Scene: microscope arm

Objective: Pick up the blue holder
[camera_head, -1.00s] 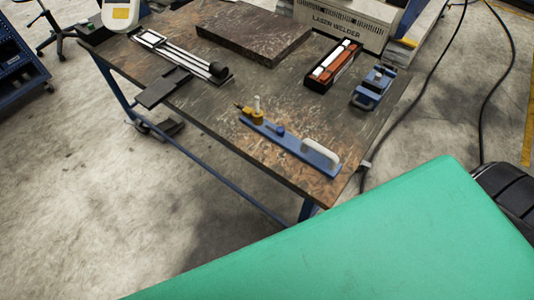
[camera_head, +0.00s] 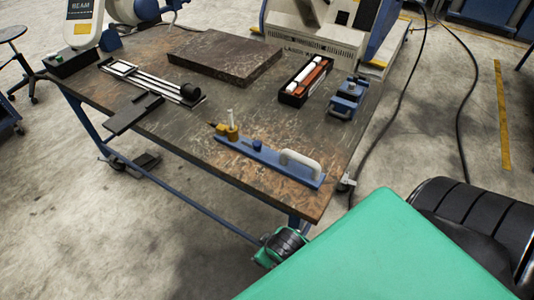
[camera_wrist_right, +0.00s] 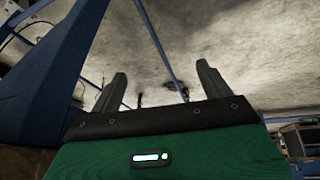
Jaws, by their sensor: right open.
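The blue holder (camera_head: 268,163) appears to be the long blue bar lying near the table's front right edge in the head view. It has a white handle (camera_head: 300,160) at its right end, and a brass-coloured fitting and small blue knob further left. The holder is not seen in that view. My left gripper is not recognisable in either view.
The worn dark table (camera_head: 200,140) also carries a dark slab (camera_head: 225,58), a rail fixture (camera_head: 150,82), a black box with red and white items (camera_head: 305,80) and a blue clamp-like device (camera_head: 347,98). A blue beam (camera_wrist_right: 65,80) shows close by in the right wrist view.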

